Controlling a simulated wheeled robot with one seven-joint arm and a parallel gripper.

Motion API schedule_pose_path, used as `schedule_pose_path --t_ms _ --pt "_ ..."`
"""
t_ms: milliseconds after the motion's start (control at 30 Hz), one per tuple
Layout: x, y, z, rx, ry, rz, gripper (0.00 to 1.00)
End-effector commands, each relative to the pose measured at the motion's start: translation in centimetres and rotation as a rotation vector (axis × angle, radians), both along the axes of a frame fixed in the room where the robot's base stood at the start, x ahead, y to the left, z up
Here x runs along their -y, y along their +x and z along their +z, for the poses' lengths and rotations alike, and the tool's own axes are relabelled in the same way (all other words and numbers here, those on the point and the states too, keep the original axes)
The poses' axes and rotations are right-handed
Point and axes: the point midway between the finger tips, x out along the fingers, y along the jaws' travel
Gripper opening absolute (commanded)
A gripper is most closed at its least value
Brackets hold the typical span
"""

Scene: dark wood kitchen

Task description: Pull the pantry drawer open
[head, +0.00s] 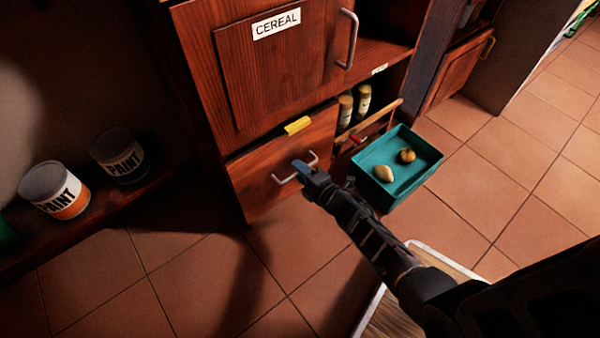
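The wooden drawer (262,177) is at the bottom of the cabinet, below the cereal door. Its front looks about flush with the cabinet, and a yellow tag (297,125) is on its upper edge. A pale metal bar handle (281,181) is fixed across the drawer front. My gripper (302,168) is at the right part of this handle, overlapping it in the head view. The fingertips are small and dark, so I cannot tell whether they are around the handle or touching it, or whether they are open or shut.
A teal tray (408,182) with two round foods sits right of my arm. Bottles (345,110) stand in the open shelf behind it. The cereal door (270,60) above is shut. Paint cans (55,190) stand on a low shelf at left. Tiled floor (200,285) in front is clear.

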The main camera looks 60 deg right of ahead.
Motion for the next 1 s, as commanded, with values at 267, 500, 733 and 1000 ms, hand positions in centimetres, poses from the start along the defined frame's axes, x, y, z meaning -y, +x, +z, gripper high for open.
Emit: schedule_pose_path --t_ms 267,500,733,1000 --pt "0.15 0.43 -0.06 0.000 0.001 -0.001 0.33" --pt "0.13 0.43 -0.06 0.000 0.001 -0.001 0.17" --pt "0.13 0.41 -0.08 0.000 0.001 -0.001 0.00" --pt "0.12 0.39 -0.09 -0.001 0.001 -0.001 0.00"
